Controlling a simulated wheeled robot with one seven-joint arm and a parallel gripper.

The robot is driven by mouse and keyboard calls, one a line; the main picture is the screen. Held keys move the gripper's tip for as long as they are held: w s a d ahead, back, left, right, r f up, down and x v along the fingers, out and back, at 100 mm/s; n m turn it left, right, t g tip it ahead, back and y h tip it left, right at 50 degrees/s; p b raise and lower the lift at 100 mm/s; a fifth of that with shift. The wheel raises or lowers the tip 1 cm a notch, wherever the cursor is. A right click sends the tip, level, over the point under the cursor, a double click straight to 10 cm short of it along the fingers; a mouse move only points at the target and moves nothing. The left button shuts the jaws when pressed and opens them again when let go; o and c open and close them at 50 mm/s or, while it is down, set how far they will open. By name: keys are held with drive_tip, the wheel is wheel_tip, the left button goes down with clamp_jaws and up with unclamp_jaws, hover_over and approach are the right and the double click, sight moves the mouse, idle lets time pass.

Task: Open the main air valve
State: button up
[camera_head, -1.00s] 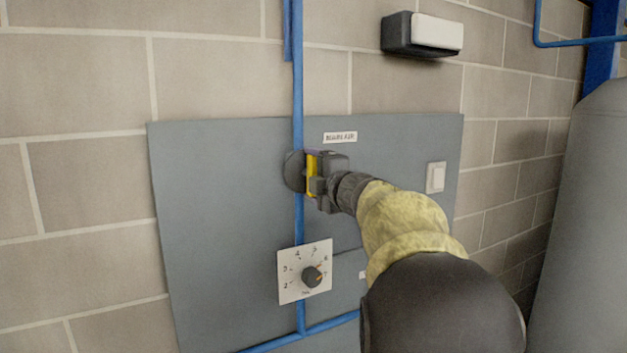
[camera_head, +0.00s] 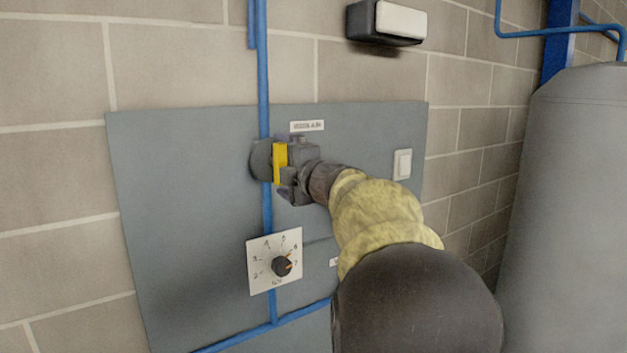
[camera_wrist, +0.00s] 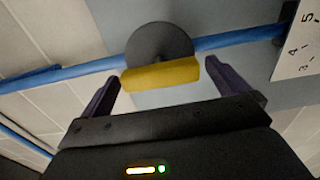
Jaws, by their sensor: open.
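The main air valve has a yellow bar handle (camera_head: 280,163) in front of a dark round disc (camera_head: 260,160) on the vertical blue pipe (camera_head: 264,80). The handle lies roughly along the pipe. My gripper (camera_head: 288,168) is open at the handle. In the wrist view my gripper (camera_wrist: 161,73) has one finger near each end of the yellow handle (camera_wrist: 160,74), with a small gap at the left end; contact at the right end is unclear. The disc (camera_wrist: 158,45) shows beyond the handle. A label (camera_head: 307,126) is above the valve.
A grey panel (camera_head: 180,220) carries a numbered dial (camera_head: 281,266) below the valve and a white switch (camera_head: 402,164) to its right. A lamp-like box (camera_head: 387,22) is above. A grey tank (camera_head: 570,190) stands at the right. Block wall lies behind.

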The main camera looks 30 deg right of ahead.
drive_tip(key=s+b, duration=0.2)
drive_tip(key=s, duration=1.3)
drive_tip(key=shift+s+d, duration=0.25)
drive_tip(key=shift+s, duration=0.05)
drive_tip(key=w+a+f+m+g+h, duration=0.25)
drive_tip(key=f+m, duration=0.35)
drive_tip(key=f, duration=0.6)
drive_tip(key=w+a+f+m+g+h, duration=0.1)
drive_tip(key=w+a+f+m+g, duration=0.25)
drive_tip(key=f+m, duration=0.55)
drive_tip(key=s+a+f+m+g+y, duration=0.1)
drive_tip(key=s+a+f+g, duration=0.3)
drive_tip(key=f, duration=0.7)
drive_tip(key=s+a+f+m+g+y, duration=0.2)
drive_tip(key=s+a+f+g, duration=0.3)
drive_tip(key=s+a+f, duration=0.3)
wheel_tip(320, 180, down, 4)
drive_tip(key=s, duration=0.3)
drive_tip(key=shift+a+m, duration=0.25)
drive_tip(key=shift+m, duration=0.05)
drive_tip(key=shift+w, duration=0.1)
